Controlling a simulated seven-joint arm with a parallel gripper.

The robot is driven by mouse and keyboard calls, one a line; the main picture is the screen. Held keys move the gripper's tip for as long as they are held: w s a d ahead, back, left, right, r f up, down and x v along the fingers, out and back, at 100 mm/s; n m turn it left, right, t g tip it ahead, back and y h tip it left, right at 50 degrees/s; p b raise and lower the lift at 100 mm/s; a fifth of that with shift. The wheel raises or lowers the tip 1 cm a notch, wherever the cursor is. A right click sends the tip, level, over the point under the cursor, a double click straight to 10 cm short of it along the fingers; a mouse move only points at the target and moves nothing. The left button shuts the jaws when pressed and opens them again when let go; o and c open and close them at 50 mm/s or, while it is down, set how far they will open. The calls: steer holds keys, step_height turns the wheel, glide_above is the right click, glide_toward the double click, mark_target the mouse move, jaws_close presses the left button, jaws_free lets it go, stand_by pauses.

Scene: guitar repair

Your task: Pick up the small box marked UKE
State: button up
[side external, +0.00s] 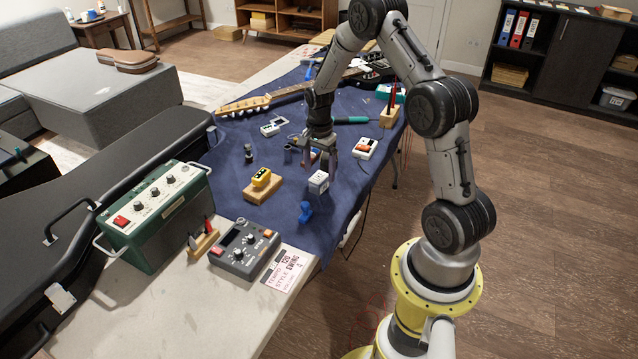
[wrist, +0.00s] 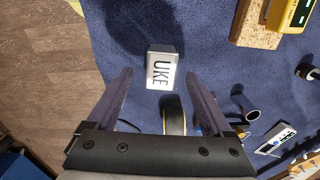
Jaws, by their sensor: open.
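The small white box marked UKE (wrist: 162,66) lies on the blue cloth (wrist: 220,60), its lettered face toward the wrist camera. In the side external view the white box (side external: 318,181) sits near the cloth's front right part. My gripper (wrist: 158,85) is open, and its two fingers stand apart to either side of the box's line in the wrist view. In the side external view my gripper (side external: 319,155) hangs above and just behind the box. Nothing is between the fingers that I can tell as held.
A white and orange device (side external: 365,148) stands to the right.

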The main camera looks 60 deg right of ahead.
mark_target(319, 177)
steer(key=shift+f, duration=1.6)
jaws_close()
